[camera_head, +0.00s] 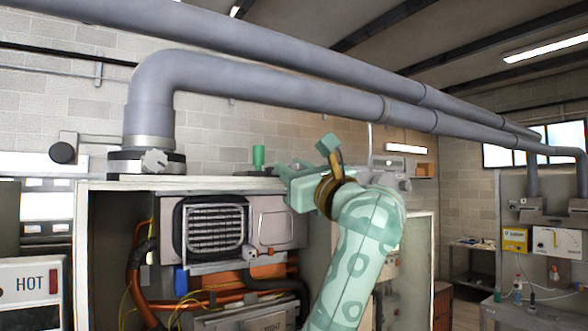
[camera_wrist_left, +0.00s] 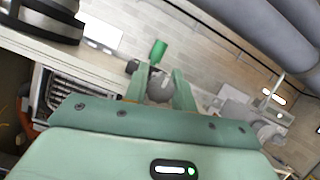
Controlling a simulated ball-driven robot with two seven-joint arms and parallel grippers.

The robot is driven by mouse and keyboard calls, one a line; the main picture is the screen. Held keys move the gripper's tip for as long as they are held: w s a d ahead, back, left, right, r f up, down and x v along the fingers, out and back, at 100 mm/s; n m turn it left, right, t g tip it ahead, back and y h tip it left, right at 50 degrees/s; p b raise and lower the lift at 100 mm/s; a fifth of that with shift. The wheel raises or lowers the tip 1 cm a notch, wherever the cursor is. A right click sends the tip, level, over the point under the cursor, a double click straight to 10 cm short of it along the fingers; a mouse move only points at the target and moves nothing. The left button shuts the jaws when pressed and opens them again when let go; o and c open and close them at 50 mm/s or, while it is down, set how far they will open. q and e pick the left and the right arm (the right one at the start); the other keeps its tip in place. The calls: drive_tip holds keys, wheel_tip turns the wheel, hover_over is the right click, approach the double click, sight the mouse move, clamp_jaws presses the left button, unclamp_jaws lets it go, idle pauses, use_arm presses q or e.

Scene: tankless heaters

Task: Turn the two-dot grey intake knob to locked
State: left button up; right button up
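My left gripper (camera_head: 290,172) is above the top of the heater cabinet, with its fingers toward the green cylinder (camera_head: 258,157). In the left wrist view the gripper (camera_wrist_left: 160,90) is open, its two mint fingers spread. A rounded grey thing (camera_wrist_left: 159,86), possibly a knob, shows between the fingers; I cannot tell whether they touch it. No dots are readable on it. A grey lobed knob (camera_head: 155,160) sits on the dark collar under the large pipe at left; its dots are too small to tell. My right gripper is not in view.
Thick grey pipes (camera_head: 250,75) run overhead, close above my arm. The open heater cabinet (camera_head: 85,230) holds a grille unit (camera_head: 213,228) and orange hoses. A panel marked HOT (camera_head: 30,284) stands at left. A cluttered bench (camera_head: 535,310) is at far right.

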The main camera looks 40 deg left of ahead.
use_arm(q)
drive_tip(key=shift+c, duration=1.3)
drive_tip(key=shift+m+t, duration=0.4)
drive_tip(key=m+t, duration=0.1)
drive_tip(key=m, duration=0.1)
drive_tip(key=shift+m+h, duration=0.3)
drive_tip(key=shift+h, duration=0.1)
drive_tip(key=m+t, duration=0.1)
drive_tip(key=m, duration=0.2)
drive_tip(key=shift+w+h+p, duration=0.1)
drive_tip(key=shift+h+p, duration=0.25)
drive_tip(key=shift+h, duration=0.05)
drive_tip(key=shift+m+t+h+p, duration=0.55)
drive_tip(key=shift+m+t, duration=0.45)
drive_tip(key=shift+m, duration=0.8)
